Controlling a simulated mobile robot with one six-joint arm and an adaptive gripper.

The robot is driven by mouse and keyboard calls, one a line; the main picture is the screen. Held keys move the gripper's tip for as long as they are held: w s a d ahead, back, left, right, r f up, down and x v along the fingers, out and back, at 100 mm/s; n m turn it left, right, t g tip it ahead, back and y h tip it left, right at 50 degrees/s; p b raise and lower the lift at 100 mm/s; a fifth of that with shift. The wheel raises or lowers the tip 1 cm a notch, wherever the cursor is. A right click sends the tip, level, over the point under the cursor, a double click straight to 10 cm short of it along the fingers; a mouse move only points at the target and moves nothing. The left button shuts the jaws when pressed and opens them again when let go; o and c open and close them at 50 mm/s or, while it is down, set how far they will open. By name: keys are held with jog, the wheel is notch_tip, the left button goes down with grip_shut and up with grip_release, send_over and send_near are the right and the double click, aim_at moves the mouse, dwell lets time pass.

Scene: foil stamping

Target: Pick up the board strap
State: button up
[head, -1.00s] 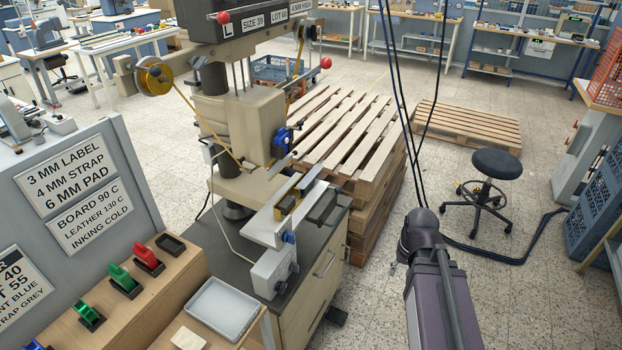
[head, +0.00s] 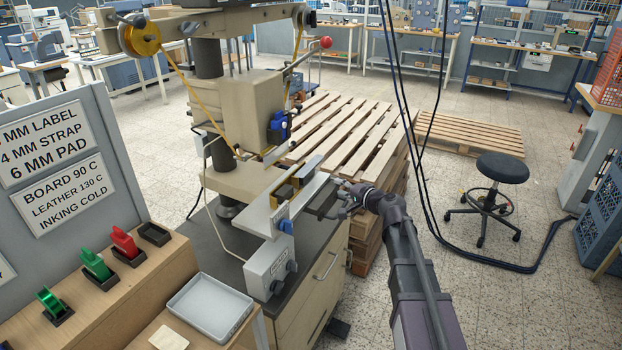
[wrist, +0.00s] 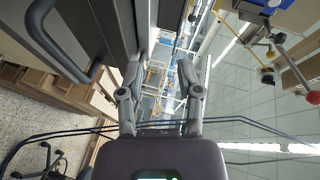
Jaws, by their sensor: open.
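I cannot make out a piece that is clearly the board strap. My gripper (head: 343,195) is at the right side of the stamping press (head: 235,105), beside the dark piece (head: 322,203) at the end of the press's pale bed (head: 268,212). I cannot tell whether it touches that dark piece. In the wrist view my gripper (wrist: 162,62) shows two spread fingers with nothing held between them.
A wooden bench (head: 128,284) at lower left carries green and red rolls in dark holders and a grey tray (head: 208,305). A small pale piece (head: 169,338) lies nearby. Stacked pallets (head: 345,130) stand behind the press. A black stool (head: 500,168) and loose cables are at right.

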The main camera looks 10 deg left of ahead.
jog(key=shift+w+r+m+t+b, duration=0.15)
jog(key=shift+w+m+t+b, duration=0.4)
jog(key=shift+w+m+t, duration=0.6)
jog(key=shift+w+r+m+t+b, duration=0.1)
jog(key=shift+w+m+t+b, duration=0.6)
jog(key=shift+w, duration=0.75)
jog(key=shift+a, duration=0.1)
send_near(319, 158)
jog(key=shift+x, duration=2.5)
jog(key=shift+x, duration=2.6)
jog(key=shift+f, duration=0.1)
grip_shut()
